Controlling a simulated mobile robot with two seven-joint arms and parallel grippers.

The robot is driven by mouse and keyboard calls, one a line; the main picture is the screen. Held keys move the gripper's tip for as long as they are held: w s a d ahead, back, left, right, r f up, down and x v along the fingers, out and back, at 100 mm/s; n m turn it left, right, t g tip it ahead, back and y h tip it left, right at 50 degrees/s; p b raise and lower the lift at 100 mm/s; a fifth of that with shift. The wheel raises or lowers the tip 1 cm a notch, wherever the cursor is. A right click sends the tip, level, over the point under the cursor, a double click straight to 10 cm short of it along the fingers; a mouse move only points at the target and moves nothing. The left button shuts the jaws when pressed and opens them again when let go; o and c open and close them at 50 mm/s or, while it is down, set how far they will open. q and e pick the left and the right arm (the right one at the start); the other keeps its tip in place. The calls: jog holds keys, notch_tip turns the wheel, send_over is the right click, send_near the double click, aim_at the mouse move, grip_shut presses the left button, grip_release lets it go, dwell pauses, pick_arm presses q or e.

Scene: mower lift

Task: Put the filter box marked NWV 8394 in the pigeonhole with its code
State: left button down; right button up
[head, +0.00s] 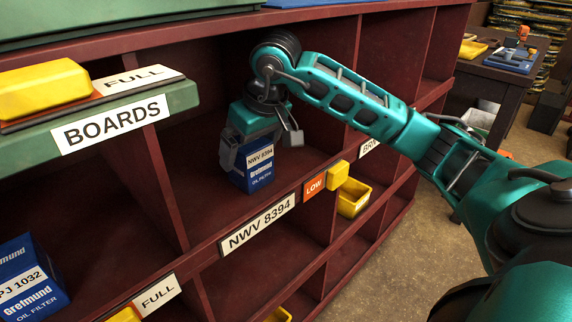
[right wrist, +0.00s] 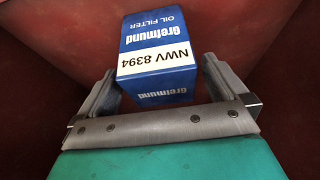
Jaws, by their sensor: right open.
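The blue filter box (head: 252,168) marked NWV 8394 stands upright on the floor of a dark red pigeonhole. The label below that pigeonhole (head: 257,224) reads NWV 8394. My right gripper (head: 243,152) is inside the pigeonhole at the box. In the right wrist view, the box (right wrist: 157,70) sits between the tips of my open right gripper (right wrist: 165,85), with a gap visible on at least the right side. My left gripper is not in view.
An orange LOW tag (head: 314,186) and yellow block (head: 338,175) sit on the shelf edge, right of the label. A green BOARDS ledge (head: 180,97) juts out at left. Another blue filter box (head: 28,280) stands lower left. Upright dividers flank the pigeonhole.

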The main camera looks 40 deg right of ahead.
jog(key=s, duration=0.7)
jog(key=s+d+b, duration=0.1)
jog(key=s, duration=0.3)
jog(key=shift+s+f, duration=0.1)
jog(key=shift+s, duration=0.35)
jog(key=shift+s, duration=0.1)
